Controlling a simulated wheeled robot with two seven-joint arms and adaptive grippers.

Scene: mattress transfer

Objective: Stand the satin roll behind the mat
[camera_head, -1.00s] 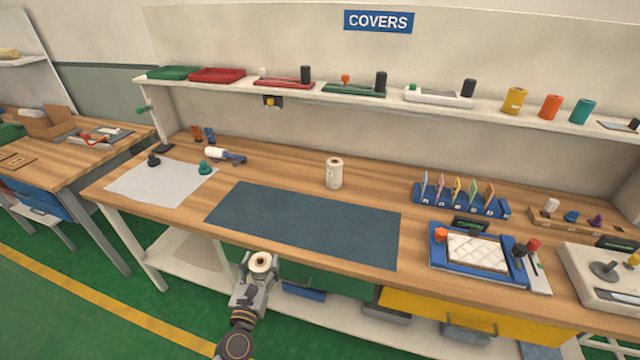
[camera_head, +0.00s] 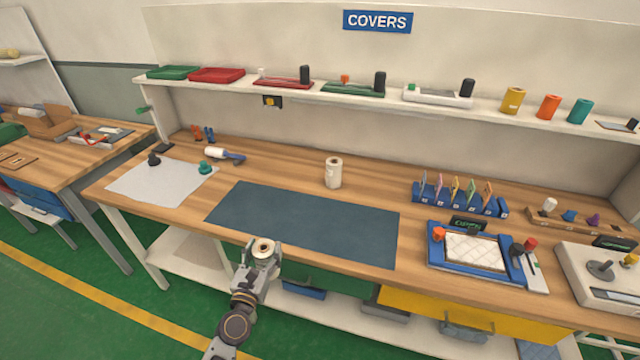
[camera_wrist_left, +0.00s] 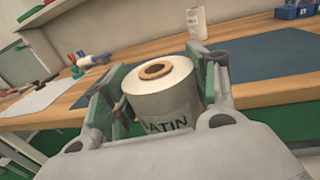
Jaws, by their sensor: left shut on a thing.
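The satin roll (camera_wrist_left: 160,88) is white with a brown core, and its label reads "ATIN" in the left wrist view. My left gripper (camera_head: 263,254) is shut on the satin roll (camera_head: 263,246), which is about upright at the front edge of the bench, by the near edge of the mat. The dark blue-grey mat (camera_head: 310,222) lies flat on the bench; it also shows in the left wrist view (camera_wrist_left: 255,58). A similar white roll (camera_head: 334,173) stands upright behind the mat. My right gripper is not in view.
A grey sheet (camera_head: 150,183) with dark and green knobs lies left of the mat. A blue card rack (camera_head: 458,204) and a blue tray with a quilted pad (camera_head: 472,250) are at the right. Bare wood lies behind the mat around the standing roll.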

